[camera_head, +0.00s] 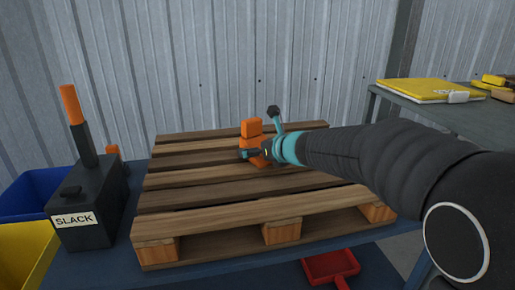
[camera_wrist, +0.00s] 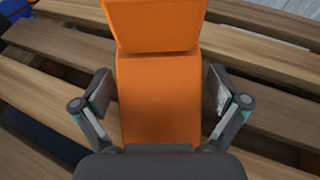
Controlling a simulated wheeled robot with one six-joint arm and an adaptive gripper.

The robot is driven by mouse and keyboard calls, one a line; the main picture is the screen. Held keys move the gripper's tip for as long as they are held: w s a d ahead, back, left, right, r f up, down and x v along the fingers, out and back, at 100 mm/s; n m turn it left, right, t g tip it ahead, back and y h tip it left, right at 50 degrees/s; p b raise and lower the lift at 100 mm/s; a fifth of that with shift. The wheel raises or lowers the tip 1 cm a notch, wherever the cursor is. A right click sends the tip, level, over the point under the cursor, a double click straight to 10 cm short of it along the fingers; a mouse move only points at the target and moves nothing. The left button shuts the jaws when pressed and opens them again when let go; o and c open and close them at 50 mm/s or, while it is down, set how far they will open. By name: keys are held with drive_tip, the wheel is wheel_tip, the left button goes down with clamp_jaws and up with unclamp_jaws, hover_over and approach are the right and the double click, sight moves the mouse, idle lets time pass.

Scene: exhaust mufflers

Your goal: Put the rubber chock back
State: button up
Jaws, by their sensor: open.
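An orange block (camera_head: 252,127), which I take to be the rubber chock, stands on the slatted wooden pallet (camera_head: 180,198) towards its middle. In the wrist view the orange block (camera_wrist: 158,95) fills the centre, with a wider slanted top part. My gripper (camera_head: 257,152) is at the block, its near side partly hidden by the hand. In the wrist view my gripper (camera_wrist: 160,78) is open, with one finger on each side of the block. Gaps show between the fingers and the block, so it is not clasped.
A dark box labelled SLACK (camera_head: 88,205) with an orange-tipped lever (camera_head: 72,105) stands left of the pallet. Blue (camera_head: 35,195) and yellow (camera_head: 25,255) bins are at far left. A side table (camera_head: 455,117) holds a yellow folder (camera_head: 425,89). A red scoop (camera_head: 330,267) lies below the pallet's front.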

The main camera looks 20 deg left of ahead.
drive_tip(key=v, duration=1.2)
drive_tip(key=shift+p, duration=0.3)
